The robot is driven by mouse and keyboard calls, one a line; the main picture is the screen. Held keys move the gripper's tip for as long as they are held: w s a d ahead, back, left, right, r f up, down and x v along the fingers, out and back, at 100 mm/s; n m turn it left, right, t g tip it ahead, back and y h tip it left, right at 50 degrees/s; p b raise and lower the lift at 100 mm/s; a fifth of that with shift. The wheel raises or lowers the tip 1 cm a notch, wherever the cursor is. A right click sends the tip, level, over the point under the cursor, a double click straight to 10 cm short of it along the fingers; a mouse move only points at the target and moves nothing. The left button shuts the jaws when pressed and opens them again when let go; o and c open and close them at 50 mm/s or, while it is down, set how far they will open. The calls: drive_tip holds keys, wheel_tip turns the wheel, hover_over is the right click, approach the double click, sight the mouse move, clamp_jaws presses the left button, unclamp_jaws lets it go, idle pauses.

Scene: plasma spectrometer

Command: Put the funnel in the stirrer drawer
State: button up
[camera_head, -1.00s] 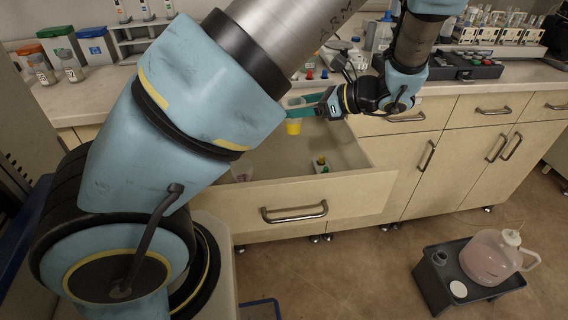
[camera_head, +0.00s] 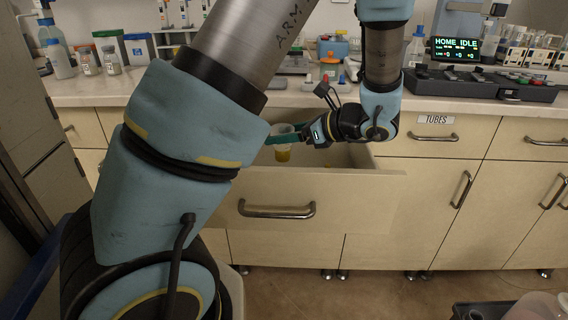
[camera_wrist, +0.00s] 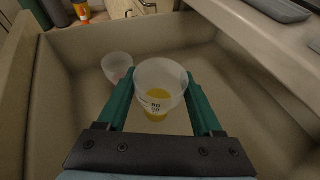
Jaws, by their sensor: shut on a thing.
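My gripper (camera_head: 290,138) is shut on a clear tapered cup (camera_head: 283,154) with yellow at its bottom and dark markings on its side. In the wrist view the held cup (camera_wrist: 160,85) stands roughly upright between the green fingers (camera_wrist: 158,100). It hangs over the interior of an open drawer (camera_head: 310,200); I cannot tell whether it touches the drawer floor (camera_wrist: 230,110). A second clear cup or funnel-like piece (camera_wrist: 117,67) is in the drawer, left of the held cup. I cannot tell for certain which piece is the funnel. No label shows on the open drawer.
A drawer labelled TUBES (camera_head: 434,133) is shut at the right. The countertop (camera_head: 125,98) above carries bottles (camera_head: 110,62), racks and a device with a lit screen (camera_head: 456,49). Much of the drawer floor in the wrist view is clear.

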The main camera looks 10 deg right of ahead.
sight(283, 157)
drive_tip(key=shift+f, duration=3.2)
drive_tip(key=shift+f, duration=0.15)
drive_tip(key=o, duration=1.4)
drive_tip(key=shift+r, duration=0.25)
drive_tip(key=v, duration=1.2)
drive_tip(key=shift+r, duration=0.15)
